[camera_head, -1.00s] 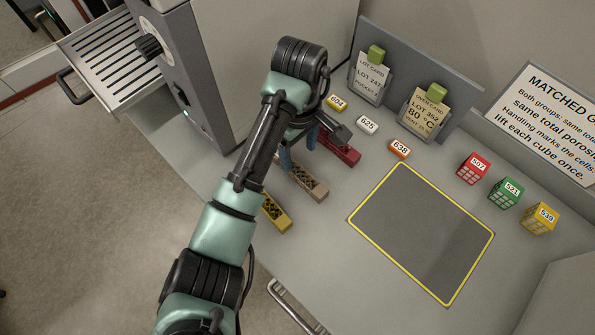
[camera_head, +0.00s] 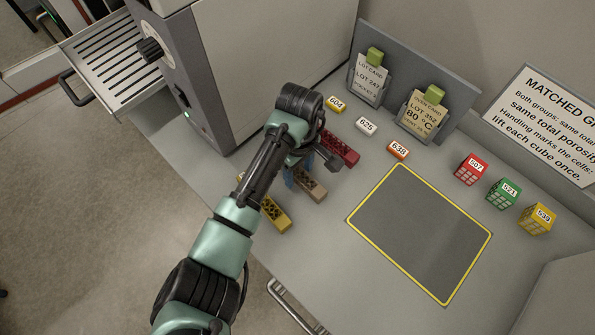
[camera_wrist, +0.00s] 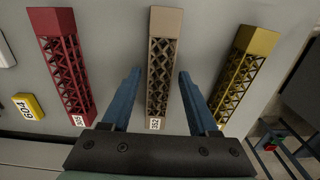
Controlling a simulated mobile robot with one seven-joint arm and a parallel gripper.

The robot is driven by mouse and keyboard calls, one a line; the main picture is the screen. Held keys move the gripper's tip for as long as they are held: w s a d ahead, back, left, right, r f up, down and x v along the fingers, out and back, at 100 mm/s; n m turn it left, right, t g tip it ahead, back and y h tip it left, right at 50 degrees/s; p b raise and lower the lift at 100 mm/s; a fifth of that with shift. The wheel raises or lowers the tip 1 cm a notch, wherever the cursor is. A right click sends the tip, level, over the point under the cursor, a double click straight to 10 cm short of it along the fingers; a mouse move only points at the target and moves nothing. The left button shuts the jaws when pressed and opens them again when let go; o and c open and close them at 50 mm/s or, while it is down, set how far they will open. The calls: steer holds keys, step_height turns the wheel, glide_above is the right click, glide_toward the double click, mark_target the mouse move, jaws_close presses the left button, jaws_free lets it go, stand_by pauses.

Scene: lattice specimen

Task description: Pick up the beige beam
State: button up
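The beige beam (camera_wrist: 161,62) is a lattice bar with a solid end and a small white tag. It lies on the bench between a red beam (camera_wrist: 63,62) and a yellow beam (camera_wrist: 243,72). In the head view the beige beam (camera_head: 313,188) shows partly, with the rest hidden by my arm. My gripper (camera_wrist: 158,80) is open, its two blue fingers on either side of the beige beam in the wrist view, with gaps on both sides. It also shows in the head view (camera_head: 299,177), low over the beam. Whether it touches the bench is unclear.
A yellow-edged grey mat (camera_head: 420,235) lies to the right. Tags 604 (camera_head: 336,103), 625 (camera_head: 367,125) and 638 (camera_head: 398,149) lie behind. Red (camera_head: 471,169), green (camera_head: 503,193) and yellow (camera_head: 537,218) cubes stand further right. A large grey oven (camera_head: 255,60) stands at the back left.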

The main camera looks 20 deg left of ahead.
jaws_close()
steer(key=shift+r, duration=0.15)
